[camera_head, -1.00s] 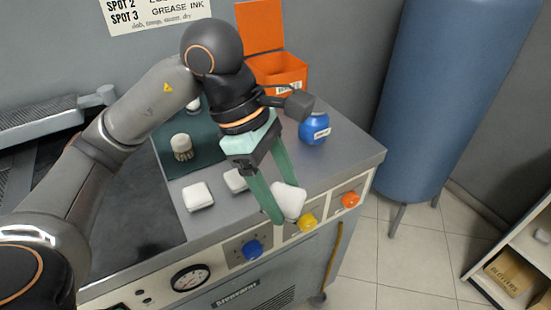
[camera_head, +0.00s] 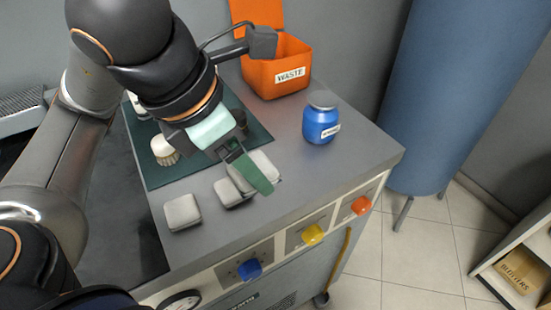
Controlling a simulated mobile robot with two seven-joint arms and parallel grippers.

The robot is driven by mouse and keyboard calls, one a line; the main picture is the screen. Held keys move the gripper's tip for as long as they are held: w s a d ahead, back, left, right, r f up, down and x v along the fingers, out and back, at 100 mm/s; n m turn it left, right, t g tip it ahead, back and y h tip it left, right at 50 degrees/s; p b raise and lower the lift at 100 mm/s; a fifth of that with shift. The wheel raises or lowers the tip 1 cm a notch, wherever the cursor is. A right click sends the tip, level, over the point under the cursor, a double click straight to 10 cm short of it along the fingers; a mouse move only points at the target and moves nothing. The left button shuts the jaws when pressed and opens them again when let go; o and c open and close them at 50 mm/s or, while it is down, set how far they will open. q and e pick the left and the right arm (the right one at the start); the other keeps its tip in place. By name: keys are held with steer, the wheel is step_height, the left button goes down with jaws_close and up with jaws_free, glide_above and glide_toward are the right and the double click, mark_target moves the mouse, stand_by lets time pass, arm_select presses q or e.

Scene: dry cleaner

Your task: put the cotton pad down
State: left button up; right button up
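A white cotton pad (camera_head: 267,165) is at the fingers of my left gripper (camera_head: 257,176), just over or on the grey counter top near its front edge. A green finger covers part of this pad, and the other finger is mostly hidden, so the grip is unclear. I cannot tell whether the pad touches the counter. A second white pad (camera_head: 228,193) lies just left of the fingers, partly covered. A third white pad (camera_head: 182,212) lies farther left on the counter. My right gripper is not in view.
A blue jar (camera_head: 320,120) with a grey lid stands right of the gripper. An orange waste bin (camera_head: 277,73) is behind. A brush (camera_head: 164,150) stands on a dark green mat (camera_head: 160,181). Colored knobs line the front panel. The counter's right part is clear.

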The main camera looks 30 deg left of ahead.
arm_select(q)
steer(key=shift+w+p, duration=0.4)
steer(key=shift+w+a+f+p, duration=0.2)
steer(key=shift+w+f+p, duration=0.15)
steer(key=shift+w+p, duration=0.35)
steer(key=w+f, duration=0.2)
steer(key=w+a+f+p, duration=0.1)
steer(key=w+f, duration=0.1)
steer(key=w, duration=0.1)
steer(key=w+f, duration=0.2)
steer(key=w, duration=0.1)
steer(key=shift+a+f+p, duration=0.35)
steer(key=shift+f, duration=0.05)
steer(key=shift+w+f, duration=0.35)
steer(key=shift+f, duration=0.05)
steer(key=f, duration=0.3)
steer(key=shift+w+a+f, duration=0.15)
steer(key=shift+w, duration=0.1)
steer(key=shift+f, duration=0.2)
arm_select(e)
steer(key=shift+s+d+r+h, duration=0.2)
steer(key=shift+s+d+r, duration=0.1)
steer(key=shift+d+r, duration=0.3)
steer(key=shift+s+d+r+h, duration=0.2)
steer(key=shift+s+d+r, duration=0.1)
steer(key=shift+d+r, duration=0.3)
